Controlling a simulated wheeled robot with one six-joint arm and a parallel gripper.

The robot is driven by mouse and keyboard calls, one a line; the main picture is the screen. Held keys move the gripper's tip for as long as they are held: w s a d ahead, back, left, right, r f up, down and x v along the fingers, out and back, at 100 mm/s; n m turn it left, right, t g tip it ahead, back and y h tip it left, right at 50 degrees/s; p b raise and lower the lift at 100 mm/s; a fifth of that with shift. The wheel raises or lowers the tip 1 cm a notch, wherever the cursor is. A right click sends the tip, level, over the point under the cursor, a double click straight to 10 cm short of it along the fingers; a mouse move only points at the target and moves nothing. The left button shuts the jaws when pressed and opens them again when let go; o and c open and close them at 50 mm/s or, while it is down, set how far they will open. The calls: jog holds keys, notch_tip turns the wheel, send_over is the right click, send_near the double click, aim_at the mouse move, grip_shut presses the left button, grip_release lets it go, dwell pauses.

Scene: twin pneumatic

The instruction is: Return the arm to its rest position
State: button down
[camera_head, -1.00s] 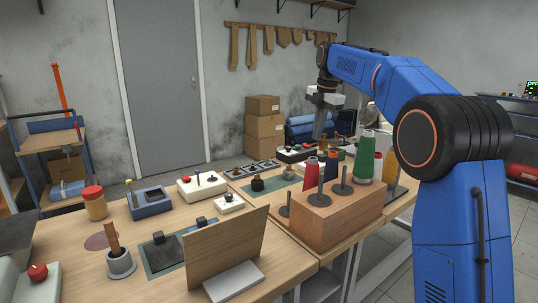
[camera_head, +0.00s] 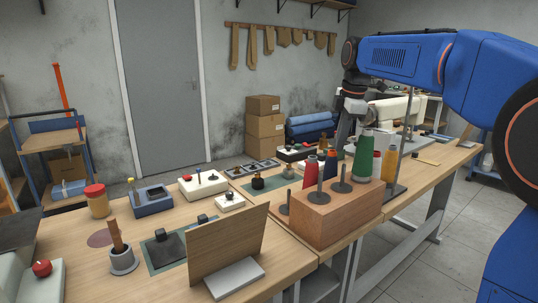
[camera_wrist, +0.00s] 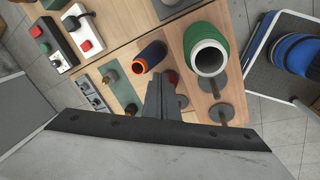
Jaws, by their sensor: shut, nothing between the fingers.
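My blue arm (camera_head: 400,55) reaches in from the right side of the head view, its forearm raised above the bench. My gripper (camera_head: 343,133) hangs down behind the wooden block with spools; its fingertips are hard to make out there. In the wrist view my gripper (camera_wrist: 162,95) shows its dark fingers together, with nothing between them. Below them are a green spool (camera_wrist: 205,48) and a dark blue spool with an orange rim (camera_wrist: 148,57), both apart from the fingers.
The spool block (camera_head: 335,220) stands on the wooden bench (camera_head: 80,260). A wooden panel (camera_head: 228,245) stands upright at the front. Switch boxes (camera_head: 203,185) and small parts cover the left bench. Cardboard boxes (camera_head: 264,128) are stacked at the wall. Open floor lies at lower right.

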jog(key=s+d+f+m, duration=0.2)
jog(key=s+m, duration=0.1)
jog(key=s, duration=0.3)
jog(key=s+d+f+m+t, duration=0.1)
jog(key=s+f+m, duration=0.15)
jog(key=s, duration=0.45)
jog(key=s+d+f+m, duration=0.2)
jog(key=s+m, duration=0.1)
jog(key=s, duration=0.3)
jog(key=s+d+f+m+t+h, duration=0.1)
jog(key=s+d+f+m, duration=0.1)
jog(key=s+f+m, duration=0.8)
jog(key=s+f, duration=0.7)
jog(key=s, duration=0.2)
jog(key=shift+s+d+f, duration=0.2)
jog(key=shift+s+d, duration=0.05)
jog(key=shift+s, duration=0.1)
